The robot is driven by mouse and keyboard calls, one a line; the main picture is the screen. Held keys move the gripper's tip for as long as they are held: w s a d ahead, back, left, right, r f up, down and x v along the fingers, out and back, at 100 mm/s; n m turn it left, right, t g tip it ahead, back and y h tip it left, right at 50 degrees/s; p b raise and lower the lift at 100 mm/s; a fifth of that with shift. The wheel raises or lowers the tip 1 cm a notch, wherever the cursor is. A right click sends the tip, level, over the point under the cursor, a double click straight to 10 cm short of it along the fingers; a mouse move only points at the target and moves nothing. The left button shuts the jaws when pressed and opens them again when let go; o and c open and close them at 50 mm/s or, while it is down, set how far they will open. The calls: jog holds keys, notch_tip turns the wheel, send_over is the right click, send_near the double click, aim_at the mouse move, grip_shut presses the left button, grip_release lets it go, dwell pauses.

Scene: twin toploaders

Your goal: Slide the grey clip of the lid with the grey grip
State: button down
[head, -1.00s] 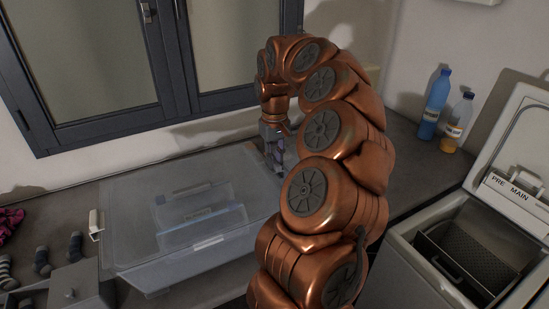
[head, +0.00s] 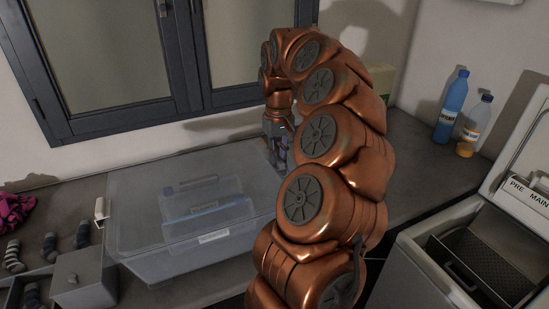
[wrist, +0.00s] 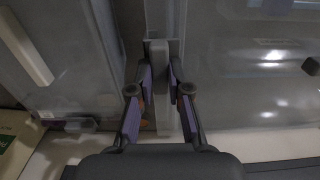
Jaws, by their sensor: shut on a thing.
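In the wrist view my gripper (wrist: 161,76) has its two purple-padded fingers either side of a narrow grey clip (wrist: 161,60), shut on it. The clip lies along a seam between two translucent surfaces, with a translucent lid (wrist: 225,100) on the right. In the head view my gripper (head: 279,150) is at the far right corner of a clear lidded box (head: 140,215). My arm hides part of that corner, and the clip cannot be made out there. I cannot tell which lid part is the grey grip.
A pale bar (wrist: 25,47) lies on the left surface in the wrist view. A small grey box (head: 83,275) and several socks stand left of the clear box. A blue bottle (head: 451,108) and an orange-bottomed bottle (head: 474,128) stand at back right, behind an open top-loading washer (head: 425,255).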

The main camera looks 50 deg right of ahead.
aim_at(278, 158)
jog(key=c, duration=1.1)
grip_release()
jog(key=shift+a, duration=0.1)
jog(key=shift+r, duration=0.15)
jog(key=shift+r, duration=5.9)
